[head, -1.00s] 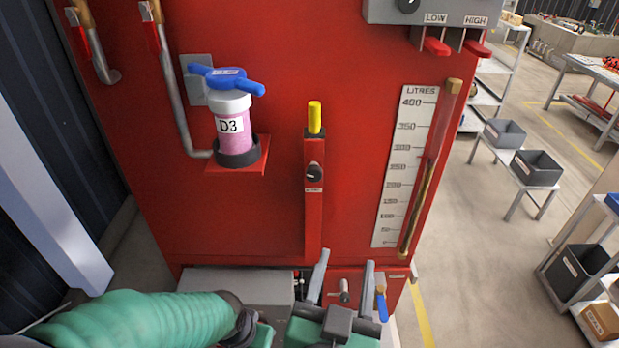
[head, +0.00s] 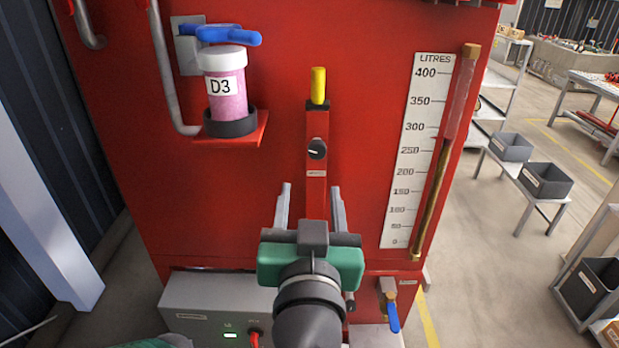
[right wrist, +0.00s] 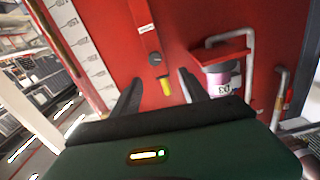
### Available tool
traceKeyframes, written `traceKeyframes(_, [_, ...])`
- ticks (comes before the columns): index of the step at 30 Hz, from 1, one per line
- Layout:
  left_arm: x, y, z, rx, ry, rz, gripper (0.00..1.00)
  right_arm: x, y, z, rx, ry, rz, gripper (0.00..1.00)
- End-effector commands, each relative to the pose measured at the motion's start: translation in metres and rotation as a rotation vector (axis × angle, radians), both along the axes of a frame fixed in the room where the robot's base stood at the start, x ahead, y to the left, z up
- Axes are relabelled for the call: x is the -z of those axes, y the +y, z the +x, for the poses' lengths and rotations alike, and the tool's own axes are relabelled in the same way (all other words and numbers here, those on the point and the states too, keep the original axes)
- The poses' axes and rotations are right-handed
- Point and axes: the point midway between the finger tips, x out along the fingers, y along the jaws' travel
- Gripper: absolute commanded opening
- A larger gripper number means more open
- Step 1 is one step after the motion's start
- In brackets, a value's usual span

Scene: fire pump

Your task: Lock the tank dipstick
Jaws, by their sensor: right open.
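The tank dipstick shows as a yellow handle (head: 318,86) upright on top of a narrow red housing (head: 316,190) on the red tank front. A small round black knob (head: 317,149) with a light mark sits on the housing, with a small label below it. My right gripper (head: 311,195) is open and empty. Its fingers point up at the housing, below the knob, one on each side in the picture.
A litres scale (head: 412,150) and sight tube (head: 440,170) stand at right. A grey box (head: 215,300) and blue-handled valve (head: 393,316) are below.

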Motion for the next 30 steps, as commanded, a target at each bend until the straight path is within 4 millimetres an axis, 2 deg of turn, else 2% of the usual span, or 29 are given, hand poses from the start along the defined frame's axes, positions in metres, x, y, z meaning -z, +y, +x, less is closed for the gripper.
traceKeyframes(1, [0.021, 0.0, 0.0, 0.0, 0.0, 0.0, 0.0, 0.011, 0.001, 0.006, -0.003, 0.0, 0.003, 0.52])
traceKeyframes(2, [0.025, 0.0, 0.0, 0.0, 0.0, 0.0, 0.0, 0.011, 0.0, 0.01, -0.002, 0.001, 0.002, 0.52])
traceKeyframes(3, [0.014, 0.0, 0.0, 0.0, 0.001, 0.0, 0.0, 0.002, -0.001, 0.022, 0.001, 0.004, -0.002, 0.52])
traceKeyframes(9, [0.003, 0.0, 0.001, 0.0, -0.001, 0.0, 0.0, -0.002, -0.001, 0.074, 0.004, 0.002, -0.007, 0.52])
traceKeyframes(15, [-0.002, 0.0, 0.0, 0.0, -0.001, 0.0, 0.0, -0.001, -0.001, 0.109, 0.003, 0.0, -0.006, 0.52])
traceKeyframes(19, [-0.002, 0.0, 0.0, 0.0, 0.0, 0.0, 0.0, -0.001, -0.001, 0.118, 0.002, -0.001, -0.005, 0.52])
traceKeyframes(26, [-0.002, 0.0, 0.0, 0.0, 0.0, 0.0, 0.0, 0.0, -0.001, 0.121, 0.002, 0.0, -0.003, 0.52])
traceKeyframes(30, [-0.002, 0.0, 0.0, 0.0, 0.0, 0.0, 0.0, 0.0, -0.003, 0.12, 0.002, 0.001, -0.002, 0.35])
